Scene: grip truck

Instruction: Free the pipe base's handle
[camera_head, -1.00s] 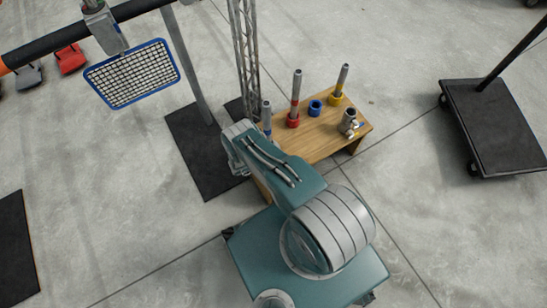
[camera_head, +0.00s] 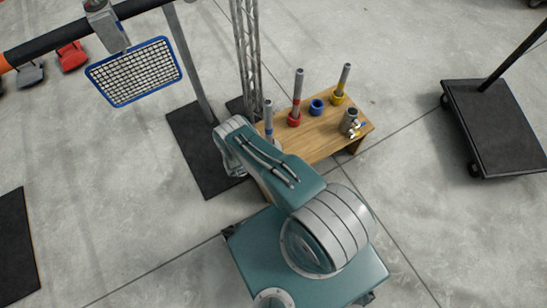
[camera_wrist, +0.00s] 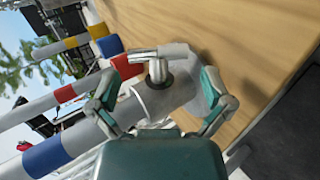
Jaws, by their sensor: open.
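The pipe base (camera_head: 349,120), a short grey metal cylinder with a side handle, stands at the right end of the wooden bench (camera_head: 325,141). In the wrist view, the grey base (camera_wrist: 162,100) lies ahead of my gripper (camera_wrist: 160,77). Its T-shaped metal handle (camera_wrist: 157,54) sticks out toward the camera, between the two spread fingers. My gripper is open, with no clear grip on the handle. Whether a finger touches the base cannot be told. In the head view my arm hides the gripper.
A blue-collared pipe (camera_head: 268,118), a red-collared pipe (camera_head: 297,95), a blue ring (camera_head: 317,107) and a yellow-collared pipe (camera_head: 342,83) stand on the bench. A lattice mast (camera_head: 246,50) rises behind. A black cart (camera_head: 495,125) is at right, with clear floor between.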

